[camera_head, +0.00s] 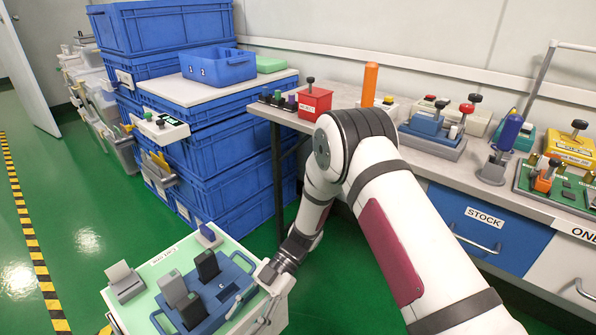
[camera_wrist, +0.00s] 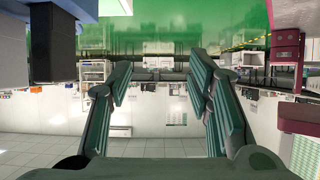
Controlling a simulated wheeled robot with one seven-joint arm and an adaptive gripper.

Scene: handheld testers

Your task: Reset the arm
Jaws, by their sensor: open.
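My white arm reaches from the lower right over to the trolley. My gripper (camera_head: 245,298) is at the right side of the trolley top, close to the blue tray (camera_head: 240,262); I cannot tell whether it touches it. In the wrist view my gripper (camera_wrist: 158,78) is open, its two green-grey fingers spread with nothing between them. The tray bears dark handheld testers (camera_head: 207,265) and a grey one (camera_head: 172,288). A dark block-shaped thing (camera_wrist: 53,45) fills the upper left of the wrist view.
The trolley (camera_head: 165,262) also bears a grey device (camera_head: 122,280) and a blue-topped one (camera_head: 208,236). Blue crates (camera_head: 235,150) are stacked behind. A workbench (camera_head: 440,160) with several devices, a red box (camera_head: 314,103) and an orange cylinder (camera_head: 369,84) runs along the wall. Green floor is free at left.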

